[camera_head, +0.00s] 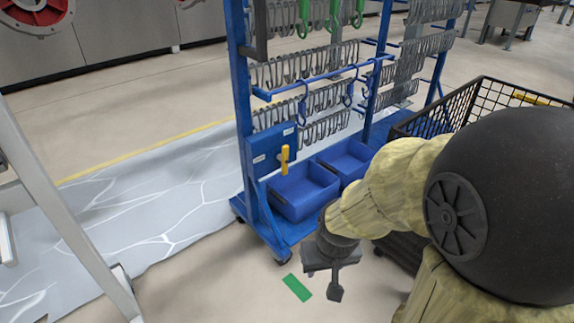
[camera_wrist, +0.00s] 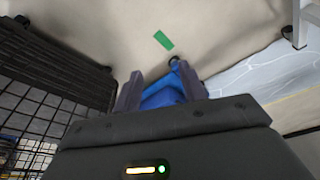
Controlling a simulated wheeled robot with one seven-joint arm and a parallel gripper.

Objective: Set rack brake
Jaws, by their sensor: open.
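The blue rack (camera_head: 246,110) stands on casters in the middle of the head view, with rows of grey hooks on its bars. A yellow lever (camera_head: 285,158) hangs on a blue plate (camera_head: 264,150) at its near left post. The lever points roughly upright. My gripper (camera_head: 322,284) is in front of the rack's base, below and right of the lever and apart from it. In the wrist view my gripper (camera_wrist: 163,92) is open, with nothing between its fingers. Part of the blue base (camera_wrist: 162,97) shows beyond them. The lever is not seen in the wrist view.
Blue bins (camera_head: 300,192) sit on the rack's base. A black wire cage (camera_head: 460,104) stands close on the right, and shows at left in the wrist view (camera_wrist: 45,110). A green floor mark (camera_head: 297,287) lies beside my gripper. A pale frame (camera_head: 62,205) stands at left. Floor between is clear.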

